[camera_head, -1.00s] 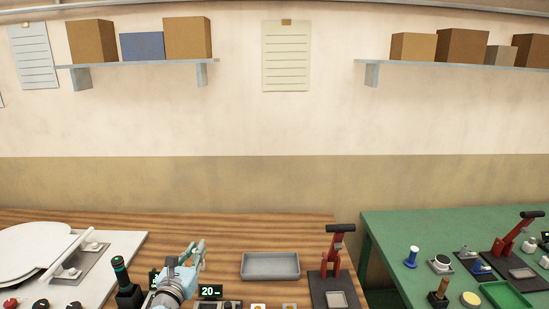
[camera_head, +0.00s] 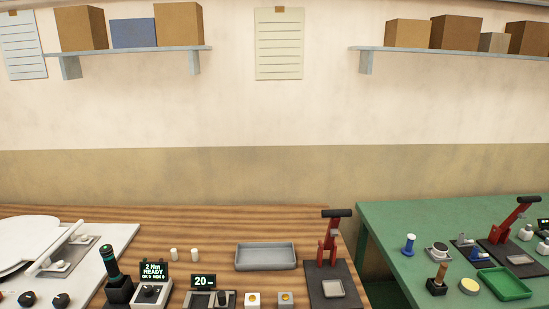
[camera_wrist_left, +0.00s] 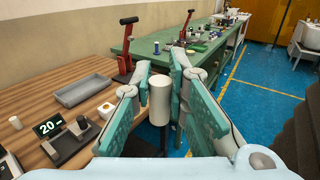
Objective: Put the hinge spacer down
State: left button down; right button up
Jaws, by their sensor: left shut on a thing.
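A white cylindrical hinge spacer (camera_wrist_left: 160,100) is upright between the fingers of my left gripper (camera_wrist_left: 160,98) in the left wrist view. The teal fingers are shut on it from both sides, and its lower end appears free, beyond the table's edge in the picture. My left gripper does not show in the head view. Two similar small white cylinders (camera_head: 173,254) (camera_head: 195,254) stand on the wooden table (camera_head: 215,225). My right gripper is in neither view.
A grey tray (camera_head: 266,257) and a red-handled press (camera_head: 330,250) stand on the wooden table. A "20" display (camera_head: 204,281), a "2 Nm READY" unit (camera_head: 153,280) and small square blocks (camera_head: 253,300) line its front. A green table (camera_head: 385,225) stands right, across a gap.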

pick_arm(q)
jog(key=shift+s+a+f, duration=0.1)
jog(key=shift+s+f, duration=0.15)
jog(key=shift+f, duration=0.3)
jog(key=shift+s+a+f, duration=0.1)
jog(key=shift+s+f, duration=0.15)
jog(key=shift+f, duration=0.25)
jog(key=w+a+r+n+t+y+p, duration=0.25)
jog(key=w+r, duration=0.25)
jog(key=w, duration=0.5)
jog(key=w+a+r+n+t+y+p, duration=0.2)
jog(key=w+a+r+n+t+y, duration=0.15)
jog(key=w+r, duration=0.4)
jog(key=w+f+n+t+y+p, duration=0.1)
jog(key=w+f+n+y, duration=0.35)
jog(key=w, duration=0.65)
notch_tip(320, 180, down, 10)
jog(key=w+y, duration=0.2)
jog(key=y, duration=0.1)
jog(key=shift+w+a+f, duration=0.15)
jog(key=shift+w+a, duration=0.05)
jog(key=shift+a, duration=0.05)
